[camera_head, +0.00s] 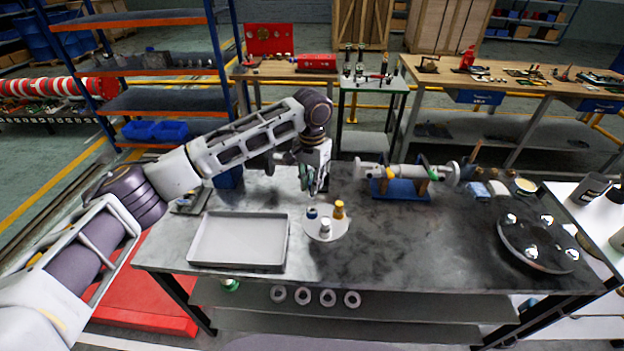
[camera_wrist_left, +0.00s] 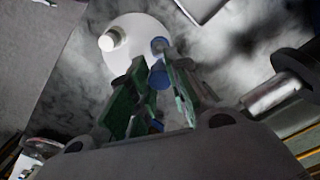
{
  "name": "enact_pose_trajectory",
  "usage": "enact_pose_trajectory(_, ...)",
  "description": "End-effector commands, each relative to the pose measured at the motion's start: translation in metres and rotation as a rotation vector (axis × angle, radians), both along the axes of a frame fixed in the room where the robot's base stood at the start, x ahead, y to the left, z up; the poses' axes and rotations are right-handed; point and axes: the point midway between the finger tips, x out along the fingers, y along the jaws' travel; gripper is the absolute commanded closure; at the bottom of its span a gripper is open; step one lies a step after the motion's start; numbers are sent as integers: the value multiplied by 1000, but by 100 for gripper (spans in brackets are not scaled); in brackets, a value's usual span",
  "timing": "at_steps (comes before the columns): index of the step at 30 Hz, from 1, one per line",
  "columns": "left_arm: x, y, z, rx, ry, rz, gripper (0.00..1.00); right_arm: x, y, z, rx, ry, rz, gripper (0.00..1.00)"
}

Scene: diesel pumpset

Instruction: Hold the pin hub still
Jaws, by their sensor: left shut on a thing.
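My left gripper (camera_head: 316,191) reaches down over a small round white plate (camera_head: 326,234) on the dark bench. On the plate stand a blue piece (camera_head: 311,213), a white piece (camera_head: 325,226) and an orange one (camera_head: 339,210). In the left wrist view, my green-padded fingers (camera_wrist_left: 158,82) are shut on a small blue piece (camera_wrist_left: 157,74), close to another blue part. The white piece (camera_wrist_left: 107,42) stands beside them. A dark disc with several silver studs (camera_head: 525,240), which may be the pin hub, lies at the bench's right end, apart from the gripper. My right gripper is not in view.
An empty grey tray (camera_head: 238,264) lies left of the plate. A grey shaft assembly rests on a blue stand (camera_head: 401,190) behind and right. Several white rings (camera_head: 328,297) sit on the shelf below. The bench front, right of the plate, is clear.

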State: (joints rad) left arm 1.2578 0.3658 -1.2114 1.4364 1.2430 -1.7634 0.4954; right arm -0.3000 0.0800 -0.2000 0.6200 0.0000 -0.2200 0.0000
Motion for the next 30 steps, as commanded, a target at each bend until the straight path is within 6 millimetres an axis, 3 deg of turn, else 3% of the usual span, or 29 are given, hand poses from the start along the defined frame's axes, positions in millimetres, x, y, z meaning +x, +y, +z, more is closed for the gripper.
enact_pose_trajectory(9,0,0,-14,-1,0,0,100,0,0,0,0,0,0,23)
enact_pose_trajectory(21,0,0,-17,0,-1,0,100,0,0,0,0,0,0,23)
enact_pose_trajectory(27,0,0,-16,0,-1,0,100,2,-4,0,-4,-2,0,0)
enact_pose_trajectory(30,0,0,-16,0,-1,0,100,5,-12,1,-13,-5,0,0)
